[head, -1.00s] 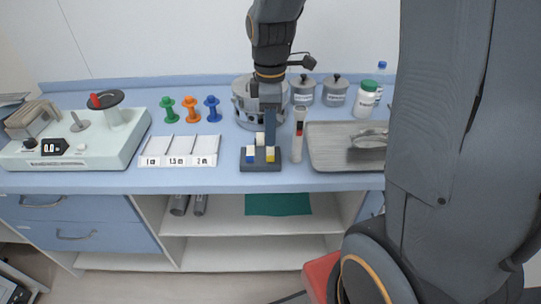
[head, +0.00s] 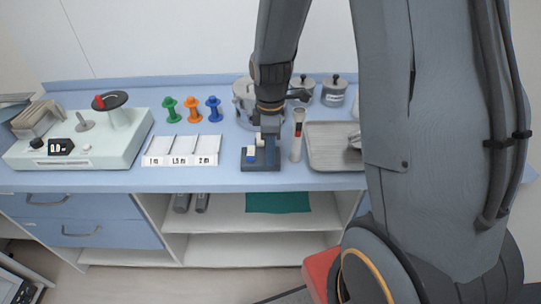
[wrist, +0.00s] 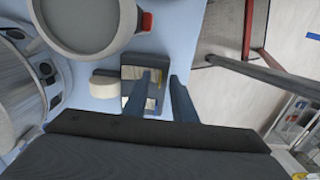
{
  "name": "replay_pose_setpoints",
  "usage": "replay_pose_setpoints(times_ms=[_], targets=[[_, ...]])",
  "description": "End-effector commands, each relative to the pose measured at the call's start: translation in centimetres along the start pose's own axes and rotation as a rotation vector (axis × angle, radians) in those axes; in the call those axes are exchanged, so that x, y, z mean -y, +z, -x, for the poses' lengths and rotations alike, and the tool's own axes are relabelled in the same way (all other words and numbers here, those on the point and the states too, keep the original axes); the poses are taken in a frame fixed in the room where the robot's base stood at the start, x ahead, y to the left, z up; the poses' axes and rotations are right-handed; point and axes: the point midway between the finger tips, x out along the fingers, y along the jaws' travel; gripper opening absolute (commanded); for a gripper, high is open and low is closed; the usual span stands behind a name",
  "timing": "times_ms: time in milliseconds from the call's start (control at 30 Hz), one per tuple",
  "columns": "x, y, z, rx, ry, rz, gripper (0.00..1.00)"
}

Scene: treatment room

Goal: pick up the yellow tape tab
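The small dark tab block (head: 262,167) stands near the bench's front edge in the head view, with a white tab and a blue tab (head: 250,158) on its left part. My gripper (head: 270,146) points down over the block's right part and hides the yellow tape tab in the head view. In the wrist view, the block (wrist: 145,73) lies behind my gripper (wrist: 165,98). Its two fingers are apart, with a gap between them. A small yellow patch, the yellow tape tab (wrist: 150,104), shows by the left finger. Whether a finger touches it cannot be told.
A white tube with a red band (head: 298,135) stands close to the right of the block. A metal tray (head: 325,150) lies further right. A metal pot (head: 243,105) stands behind. A white labelled tray (head: 182,150) and coloured spools (head: 192,110) are left.

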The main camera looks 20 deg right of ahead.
Motion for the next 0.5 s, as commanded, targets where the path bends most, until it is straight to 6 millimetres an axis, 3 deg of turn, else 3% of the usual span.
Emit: replay_pose_setpoints(times_ms=[100, 233, 500], targets=[[0.00, 0.00, 0.01, 0.000, 0.000, 0.000, 0.23], [0.00, 0.00, 0.02, 0.000, 0.000, 0.000, 0.01], [0.01, 0.00, 0.02, 0.000, 0.000, 0.000, 0.00]])
